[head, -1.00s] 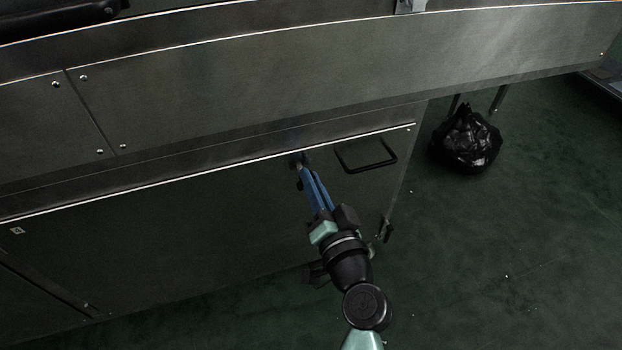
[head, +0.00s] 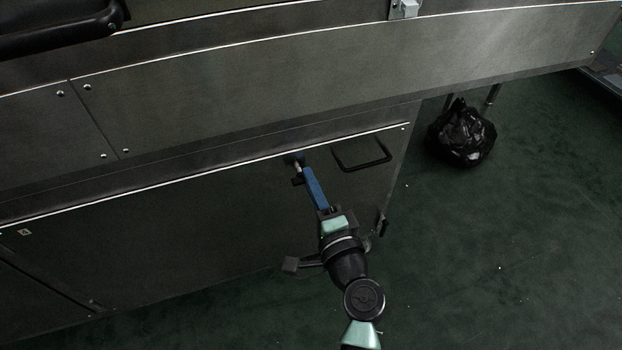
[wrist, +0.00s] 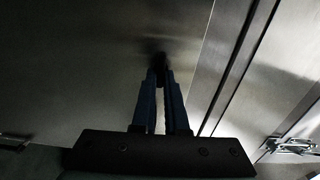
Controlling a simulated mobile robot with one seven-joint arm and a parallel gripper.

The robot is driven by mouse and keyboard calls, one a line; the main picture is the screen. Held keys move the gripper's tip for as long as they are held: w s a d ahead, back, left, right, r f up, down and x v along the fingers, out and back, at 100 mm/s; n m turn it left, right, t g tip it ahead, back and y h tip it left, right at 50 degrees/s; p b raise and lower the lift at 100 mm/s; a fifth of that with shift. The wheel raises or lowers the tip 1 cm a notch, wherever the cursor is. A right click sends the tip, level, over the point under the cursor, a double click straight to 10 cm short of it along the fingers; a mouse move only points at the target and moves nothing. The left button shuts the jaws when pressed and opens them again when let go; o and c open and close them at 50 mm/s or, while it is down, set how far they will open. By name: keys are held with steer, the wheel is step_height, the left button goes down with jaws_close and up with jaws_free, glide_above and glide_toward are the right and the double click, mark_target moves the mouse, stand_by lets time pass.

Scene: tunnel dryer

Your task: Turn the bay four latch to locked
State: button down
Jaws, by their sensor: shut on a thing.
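My gripper (head: 300,175) has blue fingers and reaches the upper part of the dark metal door panel (head: 200,215). Its fingers are shut on a small dark latch (head: 294,159) just under the bright panel edge. In the wrist view the gripper (wrist: 160,75) points at the panel, its fingertips closed around the dark latch (wrist: 160,62). The fingers hide most of the latch, so I cannot tell which position it is in.
A black loop handle (head: 362,165) sits right of the latch. A black bag (head: 462,135) lies on the green floor at the right. The floor in front is mostly clear.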

steer(key=shift+m, duration=0.3)
stand_by(0.4)
steer(key=c, duration=0.9)
jaws_free()
steer(key=shift+c, duration=0.2)
steer(key=shift+s, duration=0.1)
steer(key=p+v, duration=0.3)
steer(key=v, duration=0.9)
steer(key=shift+s, duration=0.4)
steer(key=shift+d, duration=0.15)
